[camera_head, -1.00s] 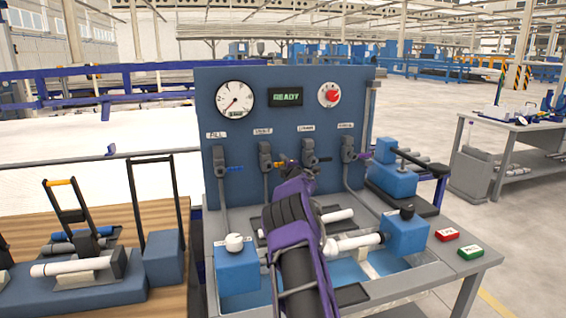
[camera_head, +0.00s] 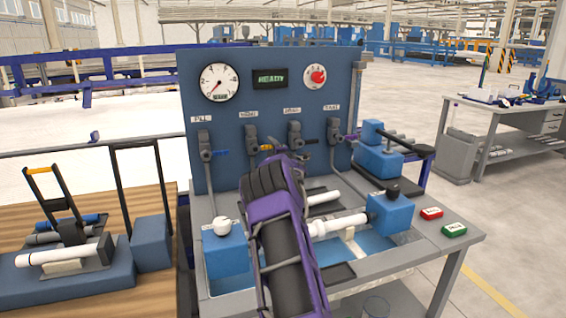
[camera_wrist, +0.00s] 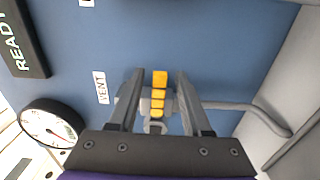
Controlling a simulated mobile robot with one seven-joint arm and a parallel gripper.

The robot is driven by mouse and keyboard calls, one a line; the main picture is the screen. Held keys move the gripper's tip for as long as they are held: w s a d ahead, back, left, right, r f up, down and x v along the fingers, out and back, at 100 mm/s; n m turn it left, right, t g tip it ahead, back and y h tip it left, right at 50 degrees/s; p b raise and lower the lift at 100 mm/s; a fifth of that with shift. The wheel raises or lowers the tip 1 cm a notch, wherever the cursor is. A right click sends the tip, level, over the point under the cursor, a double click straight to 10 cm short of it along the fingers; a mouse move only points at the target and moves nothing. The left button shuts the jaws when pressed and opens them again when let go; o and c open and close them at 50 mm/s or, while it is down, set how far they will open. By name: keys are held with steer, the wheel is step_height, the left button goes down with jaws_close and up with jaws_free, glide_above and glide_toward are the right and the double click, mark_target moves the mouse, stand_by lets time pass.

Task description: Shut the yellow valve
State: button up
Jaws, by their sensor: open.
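The yellow valve (camera_head: 251,145) is second from the left on the blue panel. Its yellow handle (camera_wrist: 159,94) lies sideways across the grey pipe, pointing right in the head view. In the wrist view my gripper (camera_wrist: 160,74) is open, with one finger on each side of the handle. The handle lies between the fingers, with gaps visible on both sides. I cannot tell how deep it sits between them. A label reading VENT (camera_wrist: 101,88) is beside the valve. In the head view my arm hides most of my gripper.
Neighbouring valves, one blue-handled (camera_head: 205,146), one dark (camera_head: 296,137) and one at the right (camera_head: 334,131), share the panel (camera_head: 228,118). A gauge (camera_head: 220,83), a READY display (camera_head: 270,78) and a red knob (camera_head: 317,76) sit above. Below is a bench with a white pipe (camera_head: 335,226).

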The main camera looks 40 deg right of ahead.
steer(key=v, duration=1.4)
steer(key=shift+s, duration=0.2)
steer(key=shift+a, duration=0.1)
